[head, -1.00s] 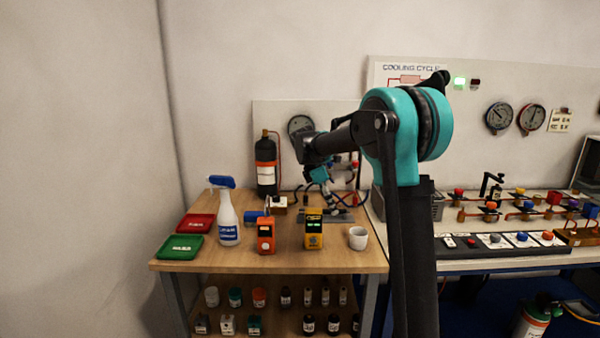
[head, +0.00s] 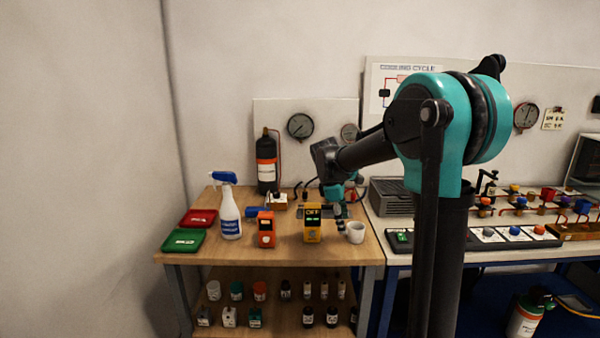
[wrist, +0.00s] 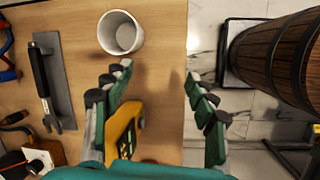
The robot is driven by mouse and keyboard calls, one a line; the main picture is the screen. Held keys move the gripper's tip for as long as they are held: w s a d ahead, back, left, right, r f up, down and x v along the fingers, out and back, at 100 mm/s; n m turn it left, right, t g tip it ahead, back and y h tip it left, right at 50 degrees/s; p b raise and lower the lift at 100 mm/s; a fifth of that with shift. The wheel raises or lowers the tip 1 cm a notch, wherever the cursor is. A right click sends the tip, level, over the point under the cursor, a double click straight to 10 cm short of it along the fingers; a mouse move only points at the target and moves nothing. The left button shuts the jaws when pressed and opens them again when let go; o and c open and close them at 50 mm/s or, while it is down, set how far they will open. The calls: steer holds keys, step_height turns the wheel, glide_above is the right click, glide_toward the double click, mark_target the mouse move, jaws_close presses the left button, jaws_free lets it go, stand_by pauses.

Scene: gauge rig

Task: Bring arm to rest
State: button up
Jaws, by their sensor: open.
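My gripper (wrist: 160,85) is open and empty in the wrist view, with its two fingers spread above the edge of the wooden bench (wrist: 165,60). In the head view my gripper (head: 340,215) hangs over the right part of the bench, close to the white cup (head: 355,232) and behind the yellow meter (head: 313,225). In the wrist view the white cup (wrist: 120,33) lies ahead of the left finger, and the yellow meter (wrist: 122,130) is partly hidden behind that finger.
A spray bottle (head: 229,210), an orange device (head: 266,229) and red (head: 199,218) and green trays (head: 184,240) stand on the bench. A grey tool (wrist: 50,80) lies left in the wrist view. A wooden barrel (wrist: 275,55) stands beyond the bench edge.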

steer(key=s+d+f+m+t+y, duration=0.1)
steer(key=s+f+m, duration=0.3)
steer(key=s, duration=0.4)
steer(key=s+d+f+m+t+y, duration=0.1)
steer(key=s+d+f+m, duration=0.1)
steer(key=s+f+m, duration=0.3)
steer(key=s+d+f+m+t+y, duration=0.1)
steer(key=s+f+m, duration=0.3)
steer(key=s, duration=0.9)
steer(key=shift+d+f+m, duration=0.3)
steer(key=shift+d+m, duration=0.2)
steer(key=shift+m, duration=0.3)
